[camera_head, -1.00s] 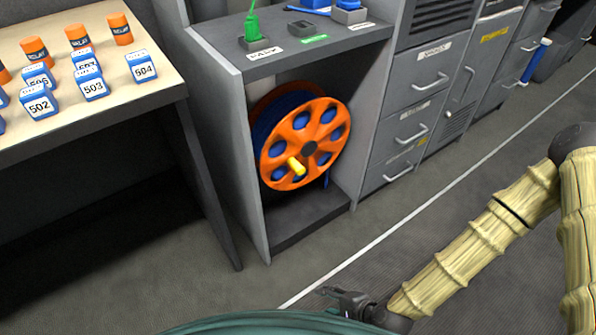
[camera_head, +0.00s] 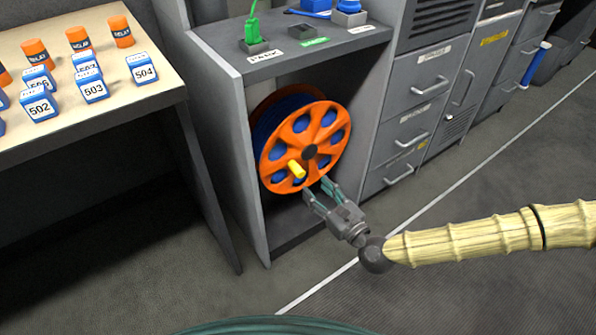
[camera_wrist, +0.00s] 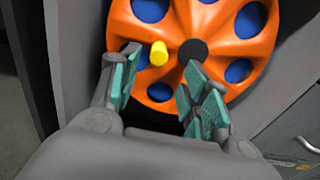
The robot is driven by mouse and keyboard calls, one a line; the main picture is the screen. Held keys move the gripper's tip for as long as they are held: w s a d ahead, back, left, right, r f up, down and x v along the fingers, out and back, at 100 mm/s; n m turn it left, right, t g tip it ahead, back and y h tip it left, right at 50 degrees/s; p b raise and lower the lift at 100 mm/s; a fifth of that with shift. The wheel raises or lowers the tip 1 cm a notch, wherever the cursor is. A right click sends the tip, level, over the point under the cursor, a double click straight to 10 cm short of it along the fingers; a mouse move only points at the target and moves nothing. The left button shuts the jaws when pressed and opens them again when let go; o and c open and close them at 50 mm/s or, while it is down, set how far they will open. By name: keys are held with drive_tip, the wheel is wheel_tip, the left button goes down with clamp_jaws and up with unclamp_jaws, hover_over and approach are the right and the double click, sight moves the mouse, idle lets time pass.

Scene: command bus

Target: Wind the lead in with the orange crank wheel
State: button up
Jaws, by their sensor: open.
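The orange crank wheel (camera_head: 312,133) stands upright in the open bay of a grey cabinet, with blue lead wound behind it and showing through its holes. It also fills the top of the wrist view (camera_wrist: 227,35). A yellow handle (camera_head: 296,169) sticks out from the wheel's lower left; in the wrist view the handle (camera_wrist: 159,53) lies up and left of centre. My gripper (camera_head: 318,188) is open and empty in front of the wheel's lower right. In the wrist view its teal fingers (camera_wrist: 160,85) stand apart, with the handle seen beyond and between their tips.
The bay's side wall (camera_head: 243,170) stands left of the wheel and its floor (camera_head: 290,228) below. On the cabinet top (camera_head: 240,62) is a green plug (camera_head: 252,30) in a socket. A table (camera_head: 60,135) with blue numbered blocks is at left; drawers (camera_head: 405,125) are at right.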

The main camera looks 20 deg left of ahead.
sight(302, 175)
drive_tip(key=b+x, duration=0.2)
drive_tip(key=x, duration=0.7)
drive_tip(key=shift+w+a+b, duration=0.25)
drive_tip(key=shift+a+b, duration=0.05)
drive_tip(key=shift+b, duration=0.1)
drive_tip(key=shift+c, duration=0.3)
clamp_jaws()
